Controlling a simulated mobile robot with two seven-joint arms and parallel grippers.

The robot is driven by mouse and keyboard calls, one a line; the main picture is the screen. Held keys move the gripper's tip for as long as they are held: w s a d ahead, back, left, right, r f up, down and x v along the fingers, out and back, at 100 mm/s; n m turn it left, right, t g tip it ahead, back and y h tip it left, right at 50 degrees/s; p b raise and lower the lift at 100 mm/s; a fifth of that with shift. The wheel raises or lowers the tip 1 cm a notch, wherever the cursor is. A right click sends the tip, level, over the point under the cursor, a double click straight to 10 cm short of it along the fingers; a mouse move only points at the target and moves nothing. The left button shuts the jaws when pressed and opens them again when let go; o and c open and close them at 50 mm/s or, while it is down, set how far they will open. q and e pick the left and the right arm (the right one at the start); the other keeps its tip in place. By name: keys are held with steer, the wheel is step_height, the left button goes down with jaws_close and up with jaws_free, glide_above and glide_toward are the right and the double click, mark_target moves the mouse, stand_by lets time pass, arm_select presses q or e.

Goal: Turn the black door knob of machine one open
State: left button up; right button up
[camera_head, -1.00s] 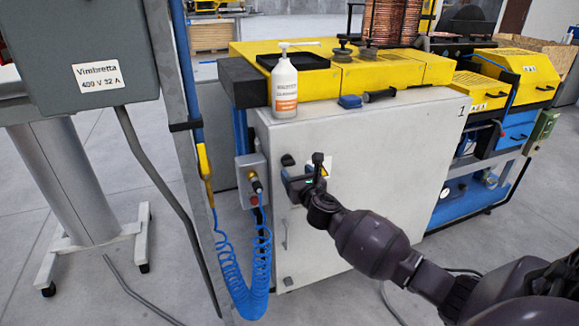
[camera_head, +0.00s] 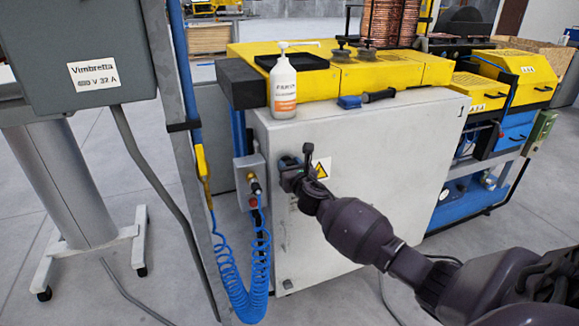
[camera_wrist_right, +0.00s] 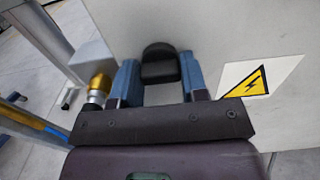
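The black door knob (camera_head: 287,160) is on the upper left of the white cabinet door (camera_head: 385,190) of the machine marked 1. It also shows in the right wrist view (camera_wrist_right: 160,62) as a rounded black piece with its top upward. My right gripper (camera_head: 290,175) is at the knob, partly covering it in the head view. In the right wrist view, its two blue-grey fingers (camera_wrist_right: 161,72) stand apart, one on each side of the knob, with little gap. I cannot tell whether they touch it. My left gripper is not in view.
A grey control box with a red button (camera_head: 252,201) and coiled blue hose (camera_head: 240,290) are just left of the knob. A warning sign (camera_head: 321,168) is right of it. A white bottle (camera_head: 283,88) and a blue-handled tool (camera_head: 366,98) stand and lie on top.

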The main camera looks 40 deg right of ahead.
steer(key=shift+c, duration=1.3)
steer(key=shift+m+p, duration=0.8)
steer(key=shift+m, duration=8.1)
